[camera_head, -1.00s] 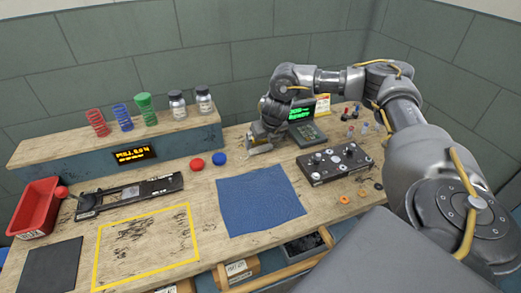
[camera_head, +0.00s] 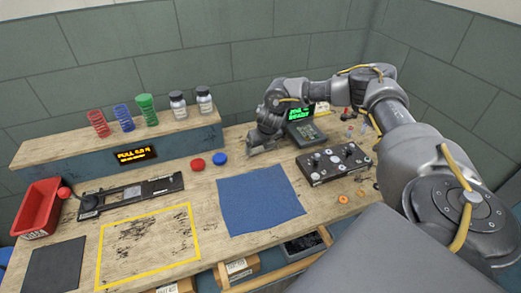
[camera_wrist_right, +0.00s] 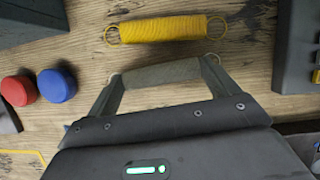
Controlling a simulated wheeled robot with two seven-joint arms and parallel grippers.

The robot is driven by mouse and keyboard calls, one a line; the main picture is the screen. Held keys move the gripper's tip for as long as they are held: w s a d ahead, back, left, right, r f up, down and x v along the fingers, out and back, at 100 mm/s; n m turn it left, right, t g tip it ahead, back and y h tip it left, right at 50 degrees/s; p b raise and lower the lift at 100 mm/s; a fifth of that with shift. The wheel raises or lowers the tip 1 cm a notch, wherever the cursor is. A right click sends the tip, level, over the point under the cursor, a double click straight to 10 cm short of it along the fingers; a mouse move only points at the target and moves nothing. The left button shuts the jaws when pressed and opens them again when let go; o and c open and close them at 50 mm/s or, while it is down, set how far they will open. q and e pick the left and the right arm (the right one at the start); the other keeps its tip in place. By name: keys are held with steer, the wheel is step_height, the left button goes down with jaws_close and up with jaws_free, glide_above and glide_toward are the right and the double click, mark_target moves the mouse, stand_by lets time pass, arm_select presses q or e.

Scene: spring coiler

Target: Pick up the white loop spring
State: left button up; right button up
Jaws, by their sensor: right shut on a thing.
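The white loop spring (camera_wrist_right: 162,73) looks greyish and lies across between the two fingers of my right gripper (camera_wrist_right: 162,84) in the right wrist view. The fingers are shut on its ends, with a small wire loop showing at the right end. In the head view my right gripper (camera_head: 262,147) is low over the back of the bench, and the spring is hidden there. A yellow loop spring (camera_wrist_right: 170,29) lies on the wood just beyond the held one, apart from it. My left gripper is not in view.
Red (camera_head: 197,164) and blue (camera_head: 219,159) buttons stand left of the right gripper. A control box (camera_head: 334,163) and a green-text screen (camera_head: 299,113) are to its right. A blue cloth (camera_head: 258,200) lies in front. A shelf (camera_head: 95,145) with coloured springs and jars is at back left.

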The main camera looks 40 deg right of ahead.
mark_target(259, 150)
steer(key=shift+r+b, duration=0.35)
steer(key=shift+r, duration=0.1)
steer(key=r, duration=0.1)
steer(key=a+r+b, duration=0.1)
steer(key=r, duration=0.1)
steer(key=shift+s, duration=0.1)
steer(key=s+a+r, duration=0.6)
steer(key=a+r, duration=0.3)
steer(key=a, duration=0.3)
steer(key=s+a+r+m+g, duration=0.1)
steer(key=s+a+m+g, duration=0.3)
steer(key=m, duration=1.2)
steer(key=s+a+r+m+g+y, duration=0.1)
steer(key=s+a+m+g, duration=0.4)
steer(key=m, duration=1.2)
steer(key=shift+s+a, duration=0.4)
steer(key=shift+a, duration=0.35)
